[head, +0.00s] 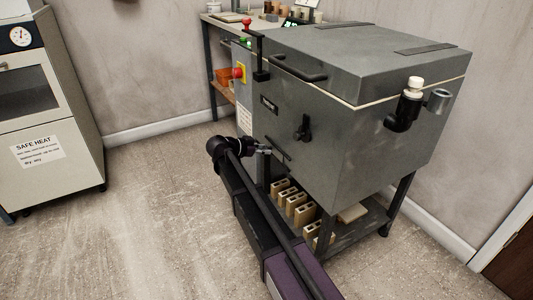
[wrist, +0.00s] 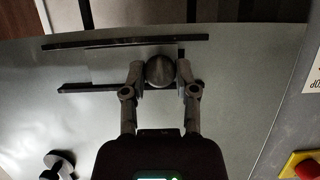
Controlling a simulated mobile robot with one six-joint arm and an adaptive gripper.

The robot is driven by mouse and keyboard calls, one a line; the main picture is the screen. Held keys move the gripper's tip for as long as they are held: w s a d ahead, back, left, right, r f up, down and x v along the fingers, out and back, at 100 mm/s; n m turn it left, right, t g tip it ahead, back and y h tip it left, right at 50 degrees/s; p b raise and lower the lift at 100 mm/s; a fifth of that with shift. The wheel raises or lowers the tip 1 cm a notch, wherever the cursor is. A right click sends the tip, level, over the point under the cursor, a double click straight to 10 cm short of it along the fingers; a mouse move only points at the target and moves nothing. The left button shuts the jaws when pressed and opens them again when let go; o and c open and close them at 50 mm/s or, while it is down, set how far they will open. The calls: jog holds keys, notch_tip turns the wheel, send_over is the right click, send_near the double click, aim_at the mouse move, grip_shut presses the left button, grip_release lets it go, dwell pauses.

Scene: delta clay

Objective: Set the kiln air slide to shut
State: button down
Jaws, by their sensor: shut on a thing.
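The grey kiln (head: 370,115) stands at the right in the head view. Its air slide (wrist: 110,68) sits low on the front face, a flat grey plate between two dark rails, with a round dark knob (wrist: 160,71). In the head view a dark rail of the slide (head: 280,150) shows just right of my gripper (head: 264,149). In the wrist view my gripper (wrist: 162,78) has one finger on each side of the knob and is shut on it. The fingers and knob hide part of the slide. I see no readable marks for its positions.
A black latch handle (head: 302,128) sticks out above and right of the slide. A red button on yellow (head: 239,72) is on the control box at the left. Bricks (head: 297,205) stand on the shelf below. A cabinet (head: 50,110) stands far left; the floor between is clear.

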jog(key=shift+w+a, duration=0.55)
jog(key=shift+w, duration=0.35)
jog(key=shift+c, duration=2)
grip_release()
jog(key=shift+s+d, duration=0.1)
jog(key=shift+s, duration=0.05)
